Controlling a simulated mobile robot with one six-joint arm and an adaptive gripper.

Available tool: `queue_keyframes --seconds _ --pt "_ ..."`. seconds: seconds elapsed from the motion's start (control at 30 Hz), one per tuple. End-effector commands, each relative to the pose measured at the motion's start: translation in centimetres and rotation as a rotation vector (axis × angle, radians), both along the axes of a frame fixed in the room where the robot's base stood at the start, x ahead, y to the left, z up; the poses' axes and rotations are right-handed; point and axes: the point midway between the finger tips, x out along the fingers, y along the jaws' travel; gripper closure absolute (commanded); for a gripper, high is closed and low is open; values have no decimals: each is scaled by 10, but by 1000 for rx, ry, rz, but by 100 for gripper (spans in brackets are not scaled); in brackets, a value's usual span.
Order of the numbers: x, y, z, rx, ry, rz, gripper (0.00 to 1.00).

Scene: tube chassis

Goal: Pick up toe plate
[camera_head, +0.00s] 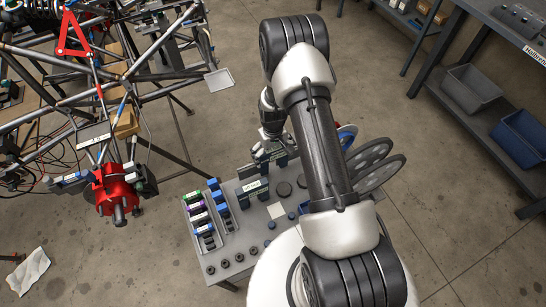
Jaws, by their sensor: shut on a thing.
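My gripper (270,143) reaches down from the arm at the centre, over the far edge of the grey work table (235,262). It is shut on a dark part with a pale top (268,156), which looks like the toe plate. The fingers and arm hide much of this part, and I cannot tell whether it touches the table. A similar dark part with a pale label (253,188) sits on the table just nearer.
Left of it, a tray holds several coloured-top items (207,222). Dark discs (373,155) stand at the table's right. The tube chassis with a red hub (114,188) fills the upper left. Floor between is clear.

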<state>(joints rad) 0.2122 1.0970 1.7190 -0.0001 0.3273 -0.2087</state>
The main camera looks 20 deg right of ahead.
Motion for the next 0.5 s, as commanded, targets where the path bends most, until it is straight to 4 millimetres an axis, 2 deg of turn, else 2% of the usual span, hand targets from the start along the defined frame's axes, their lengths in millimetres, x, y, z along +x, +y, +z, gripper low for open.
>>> queue_keyframes --seconds 0.03,0.17,0.3,0.5 --pt "2 0 14 -1 -6 0 71" --pt "2 0 45 -1 -6 0 71" --pt "3 -1 85 -2 -8 0 71" --pt "2 0 133 -1 -6 0 71"
